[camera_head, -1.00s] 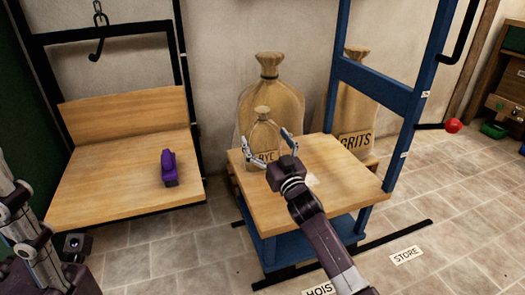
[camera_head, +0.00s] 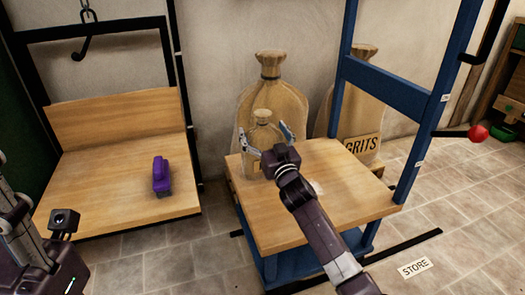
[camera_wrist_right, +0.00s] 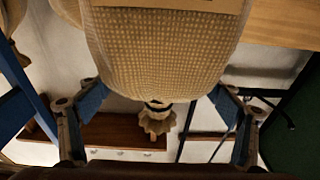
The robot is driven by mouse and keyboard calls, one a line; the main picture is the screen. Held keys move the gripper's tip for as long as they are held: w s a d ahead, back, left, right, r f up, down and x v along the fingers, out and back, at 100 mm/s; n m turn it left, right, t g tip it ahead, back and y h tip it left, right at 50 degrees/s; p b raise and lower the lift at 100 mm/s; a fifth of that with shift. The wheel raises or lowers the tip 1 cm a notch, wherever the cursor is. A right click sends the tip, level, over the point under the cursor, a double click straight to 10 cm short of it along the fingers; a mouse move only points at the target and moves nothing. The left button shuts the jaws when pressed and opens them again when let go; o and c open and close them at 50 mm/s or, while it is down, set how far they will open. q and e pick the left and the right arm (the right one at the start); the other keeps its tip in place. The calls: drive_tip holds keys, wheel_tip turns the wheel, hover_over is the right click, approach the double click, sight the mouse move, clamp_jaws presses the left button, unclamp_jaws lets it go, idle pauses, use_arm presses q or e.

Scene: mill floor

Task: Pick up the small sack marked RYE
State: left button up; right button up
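The small tan sack (camera_head: 262,124) stands upright on the wooden platform of the blue frame, at its back left corner. Its label is mostly hidden behind my right gripper. My right gripper (camera_head: 268,143) is open, with one finger towards each side of the sack. In the right wrist view the sack (camera_wrist_right: 165,55) appears upside down between the spread fingers (camera_wrist_right: 160,99), with gaps visible on both sides. My left arm shows at the lower left edge; its gripper (camera_head: 12,200) is partly cut off and its opening is unclear.
A large sack (camera_head: 270,78) stands behind the blue frame's platform (camera_head: 325,200), and a large GRITS sack (camera_head: 362,110) is behind a blue post. A purple object (camera_head: 161,175) lies on the wooden bench (camera_head: 100,205) at left. A red knob (camera_head: 477,133) juts out at right.

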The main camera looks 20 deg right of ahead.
drive_tip(key=shift+r, duration=0.1)
drive_tip(key=c, duration=2)
drive_tip(key=shift+r, duration=0.3)
drive_tip(key=shift+c, duration=1)
